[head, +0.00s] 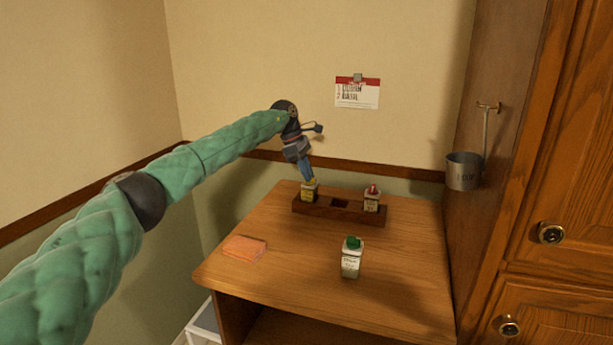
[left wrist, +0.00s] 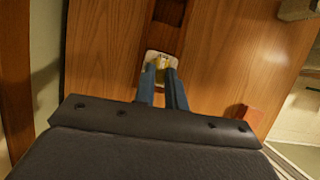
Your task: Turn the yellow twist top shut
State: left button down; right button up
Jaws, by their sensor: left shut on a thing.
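A small pale bottle (head: 309,195) with a yellow twist top (head: 313,184) stands in the left end of a dark wooden rack (head: 338,211). My left gripper (head: 308,179) reaches down from above and is shut on the yellow top. In the left wrist view, the two blue fingers (left wrist: 162,68) close around the yellow top (left wrist: 157,62), with the white shoulder of the bottle (left wrist: 149,55) showing around it. The fingers hide much of the top, so I cannot tell how far it is turned. My right gripper is not in view.
A red-topped bottle (head: 371,201) stands in the rack's right end; the middle slot is empty. A green-topped bottle (head: 351,260) stands on the wooden counter (head: 300,270) in front. A metal dipper (head: 463,172) hangs at right.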

pick_arm(q)
jog(key=shift+w+d+m+g, duration=0.1)
jog(key=shift+m+g, duration=0.2)
jog(key=shift+m, duration=0.6)
jog(key=shift+m+g+y, duration=0.3)
jog(key=shift+m+g, duration=0.1)
jog(key=shift+m, duration=0.5)
jog(key=shift+w+d+m+y, duration=0.1)
jog(key=shift+m+y, duration=0.2)
jog(key=shift+m, duration=0.7)
jog(key=shift+r+m+g+p, duration=0.1)
jog(key=shift+m+g+p, duration=0.2)
jog(key=shift+m+p, duration=0.1)
jog(key=shift+m+y+p, duration=0.3)
jog(key=shift+m+p, duration=0.05)
jog(key=shift+m, duration=0.35)
jog(key=shift+w+m+g, duration=0.1)
jog(key=shift+m+g, duration=0.2)
jog(key=shift+m, duration=0.1)
jog(key=shift+m+y+p, duration=0.3)
jog(key=shift+m+p, duration=0.1)
jog(key=shift+p, duration=0.1)
jog(key=shift+d+m+p, duration=0.1)
jog(key=shift+m+p, duration=0.25)
jog(key=shift+m, duration=0.05)
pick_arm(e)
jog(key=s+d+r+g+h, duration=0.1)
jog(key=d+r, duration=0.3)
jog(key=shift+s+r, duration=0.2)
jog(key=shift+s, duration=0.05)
